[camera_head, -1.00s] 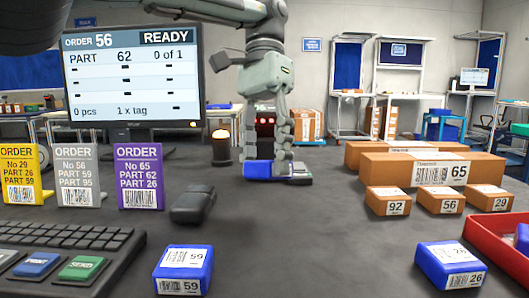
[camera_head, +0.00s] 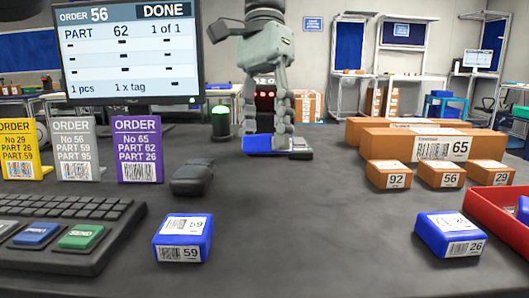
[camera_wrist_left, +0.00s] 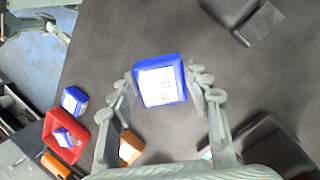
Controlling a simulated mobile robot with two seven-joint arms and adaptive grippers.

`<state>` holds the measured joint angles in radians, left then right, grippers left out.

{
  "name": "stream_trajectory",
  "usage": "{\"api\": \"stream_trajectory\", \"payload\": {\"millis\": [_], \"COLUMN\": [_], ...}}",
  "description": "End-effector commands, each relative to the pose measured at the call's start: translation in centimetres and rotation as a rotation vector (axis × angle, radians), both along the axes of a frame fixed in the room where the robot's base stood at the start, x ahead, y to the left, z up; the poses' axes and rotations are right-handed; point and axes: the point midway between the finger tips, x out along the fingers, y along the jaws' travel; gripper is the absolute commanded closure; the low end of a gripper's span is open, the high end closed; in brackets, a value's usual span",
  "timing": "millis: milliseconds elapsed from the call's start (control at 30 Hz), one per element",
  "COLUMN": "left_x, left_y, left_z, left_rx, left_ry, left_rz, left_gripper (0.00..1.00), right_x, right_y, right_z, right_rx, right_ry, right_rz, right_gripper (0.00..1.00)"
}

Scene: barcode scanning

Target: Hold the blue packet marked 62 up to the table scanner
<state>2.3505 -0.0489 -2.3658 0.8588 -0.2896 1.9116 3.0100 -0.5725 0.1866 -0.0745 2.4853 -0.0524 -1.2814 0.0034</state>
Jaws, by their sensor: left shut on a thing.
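My left gripper (camera_head: 278,146) is shut on a blue packet (camera_head: 262,144) just above the table, in front of the table scanner (camera_head: 265,96), which shows red lights behind the fingers. The left wrist view shows the packet (camera_wrist_left: 160,82) between both fingertips, its white label facing the camera. The number on it is too small to read. The monitor (camera_head: 128,50) reads ORDER 56, PART 62, DONE, 1 of 1, 1 pcs. A pale grey-green part, likely my right gripper (camera_wrist_left: 35,24), shows at the top left of the left wrist view; its jaw state is unclear.
A green-lit lamp (camera_head: 221,122) stands left of the scanner. A dark device (camera_head: 192,178) lies nearer. Blue packets 59 (camera_head: 183,238) and 26 (camera_head: 450,236), orange boxes (camera_head: 430,146), a red tray (camera_head: 490,226), order cards (camera_head: 138,150) and a keypad (camera_head: 65,235) surround clear table.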

Motion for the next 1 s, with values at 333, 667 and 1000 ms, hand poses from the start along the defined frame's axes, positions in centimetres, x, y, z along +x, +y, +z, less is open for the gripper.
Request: {"api": "stream_trajectory", "payload": {"millis": [333, 667, 1000], "left_x": [-7.1, -9.6, -9.6], "left_y": [0.1, 0.0, 0.0], "left_z": [5.7, 7.4, 7.4], "left_rx": [0.003, 0.0, 0.0], "left_ry": [-0.003, 0.002, 0.001], "left_rz": [0.001, 0.001, 0.0], "left_gripper": [0.86, 0.86, 0.86], "right_x": [0.0, 0.0, 0.0], "right_y": [0.0, 0.0, 0.0], "right_z": [-0.7, -0.3, -0.3], "right_rx": [0.0, 0.0, 0.001], "right_ry": [-0.003, -0.003, -0.002], "right_rz": [0.0, 0.0, 0.001], "right_gripper": [0.32, 0.32, 0.32]}}
